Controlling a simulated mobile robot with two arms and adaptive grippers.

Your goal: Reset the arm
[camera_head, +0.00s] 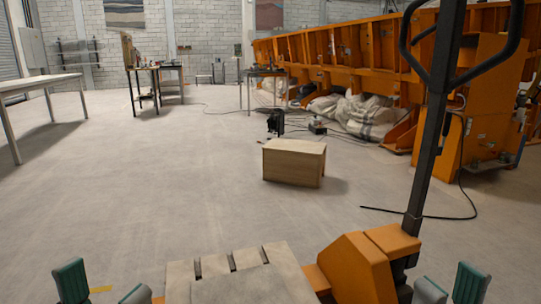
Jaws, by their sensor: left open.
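My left gripper (104,287) shows at the bottom left edge of the head view. My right gripper (450,288) shows at the bottom right edge. Its two green fingers stand close together with a narrow gap between them, and their lower parts are cut off by the frame. I see no object held there. Both arms are out of view below the frame.
An orange pallet jack (372,263) with a tall black handle stands close in front, beside slatted light wood (280,262). A wooden box (294,163) sits on the floor ahead. Tables stand left and back. A large orange structure (385,50) fills the right back. The left-middle floor is clear.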

